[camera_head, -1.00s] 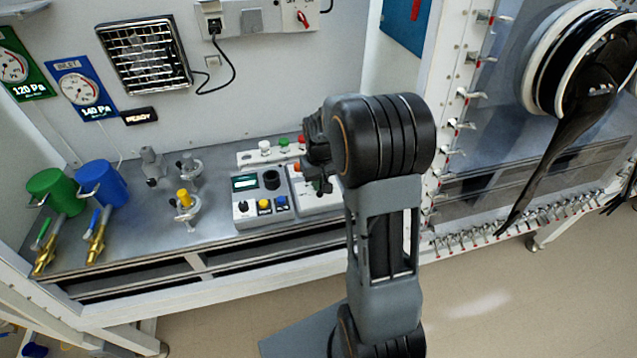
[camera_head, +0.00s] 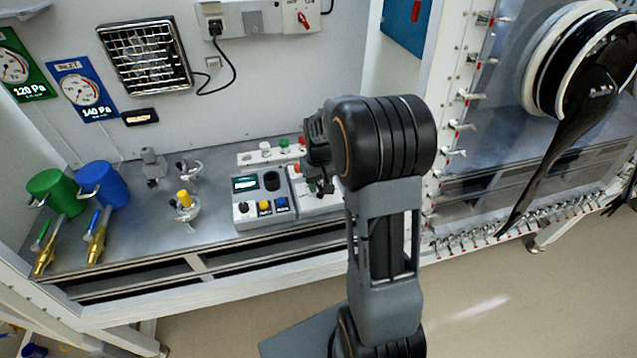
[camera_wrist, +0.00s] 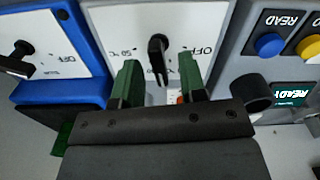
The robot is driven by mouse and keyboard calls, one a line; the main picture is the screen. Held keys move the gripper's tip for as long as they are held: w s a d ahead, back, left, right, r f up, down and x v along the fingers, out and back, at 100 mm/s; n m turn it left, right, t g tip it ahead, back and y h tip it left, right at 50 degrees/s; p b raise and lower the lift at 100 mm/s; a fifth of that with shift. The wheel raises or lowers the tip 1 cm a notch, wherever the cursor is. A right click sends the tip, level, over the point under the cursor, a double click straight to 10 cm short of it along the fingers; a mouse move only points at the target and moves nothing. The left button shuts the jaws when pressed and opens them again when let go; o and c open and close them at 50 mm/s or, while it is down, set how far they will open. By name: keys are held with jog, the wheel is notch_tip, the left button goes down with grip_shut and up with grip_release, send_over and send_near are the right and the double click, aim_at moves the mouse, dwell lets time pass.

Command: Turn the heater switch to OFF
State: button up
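The heater switch (camera_wrist: 158,48) is a black lever knob on a white panel (camera_wrist: 120,30) in the wrist view. An OFF mark shows to its right and a 50 °C mark to its left; I cannot tell surely which its pointer faces. My gripper (camera_wrist: 160,80) is open, its two green fingers apart on either side of the knob's near end. No firm contact shows. In the head view my gripper (camera_head: 320,182) is over the white switch unit (camera_head: 312,204) and hides much of it, including the knob.
A grey unit (camera_head: 243,212) with a display and coloured buttons stands just left of the switch unit. A blue-edged box (camera_wrist: 60,92) with another black knob (camera_wrist: 18,58) is on the wrist view's left.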

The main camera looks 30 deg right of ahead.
aim_at(319, 184)
notch_tip(319, 184, up, 14)
jog(key=shift+b, duration=0.45)
jog(key=shift+f, duration=0.1)
dwell(0.5)
jog(key=s+a+f+t, duration=0.1)
jog(key=s+a, duration=0.3)
jog(key=s, duration=0.4)
jog(key=s+a+f+t, duration=0.1)
jog(key=s+a+t, duration=0.2)
jog(key=s+a, duration=0.2)
jog(key=s, duration=0.3)
jog(key=shift+s+a+f+n, duration=0.15)
jog(key=shift+s+a+n, duration=0.05)
jog(key=shift+a+n, duration=0.1)
